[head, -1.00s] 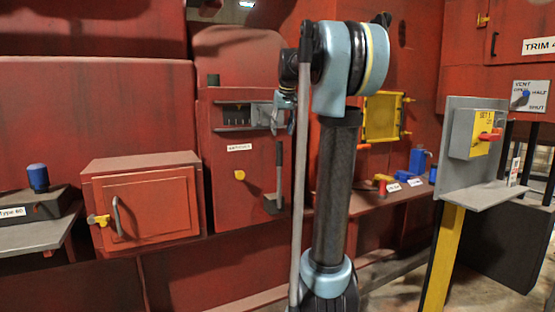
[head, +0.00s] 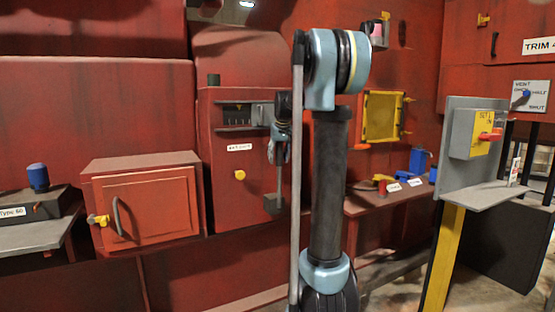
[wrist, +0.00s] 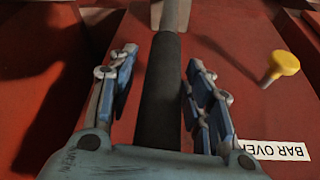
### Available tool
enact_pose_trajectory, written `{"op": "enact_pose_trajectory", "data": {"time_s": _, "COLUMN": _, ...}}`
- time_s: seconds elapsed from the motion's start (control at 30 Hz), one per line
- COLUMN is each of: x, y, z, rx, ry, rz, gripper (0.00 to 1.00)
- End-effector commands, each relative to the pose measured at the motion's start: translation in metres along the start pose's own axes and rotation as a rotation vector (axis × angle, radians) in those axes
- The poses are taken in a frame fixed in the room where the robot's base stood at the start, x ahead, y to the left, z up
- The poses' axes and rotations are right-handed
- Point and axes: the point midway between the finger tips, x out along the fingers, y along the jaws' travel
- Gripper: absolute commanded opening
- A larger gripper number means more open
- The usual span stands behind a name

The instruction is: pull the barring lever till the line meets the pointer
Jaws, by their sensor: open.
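The barring lever, with a dark grip and paler metal beyond it, runs up the middle of the wrist view (wrist: 158,95). In the head view only its lower shaft (head: 280,178) shows, below my gripper. My gripper (wrist: 162,58) is open, with one blue finger on each side of the grip and gaps between. In the head view my gripper (head: 279,150) is at the lever's upper part. A recessed window (head: 238,116) with marks is on the red panel above. I cannot make out the line or pointer.
A yellow knob (head: 240,175) sticks out of the panel left of the lever, near a white label (head: 240,147). A red box with a door (head: 148,203) stands further left. A grey stand (head: 470,150) with a red switch is at the right.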

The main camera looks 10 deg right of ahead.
Motion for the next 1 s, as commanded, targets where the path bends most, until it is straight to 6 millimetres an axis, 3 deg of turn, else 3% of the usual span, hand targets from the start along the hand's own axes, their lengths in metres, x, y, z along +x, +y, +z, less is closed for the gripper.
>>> {"op": "enact_pose_trajectory", "data": {"time_s": 0.27, "x": 0.001, "y": 0.0, "z": 0.0, "rx": 0.0, "ry": 0.0, "rz": 0.0, "gripper": 0.46}}
{"op": "enact_pose_trajectory", "data": {"time_s": 0.47, "x": 0.001, "y": 0.0, "z": 0.0, "rx": 0.0, "ry": 0.0, "rz": 0.0, "gripper": 0.03}}
{"op": "enact_pose_trajectory", "data": {"time_s": 0.5, "x": 0.001, "y": 0.0, "z": 0.0, "rx": 0.0, "ry": 0.0, "rz": 0.0, "gripper": 0.0}}
{"op": "enact_pose_trajectory", "data": {"time_s": 0.67, "x": 0.001, "y": 0.0, "z": 0.001, "rx": 0.0, "ry": 0.003, "rz": -0.001, "gripper": 0.0}}
{"op": "enact_pose_trajectory", "data": {"time_s": 1.0, "x": -0.008, "y": 0.005, "z": 0.022, "rx": 0.008, "ry": 0.092, "rz": -0.018, "gripper": 0.0}}
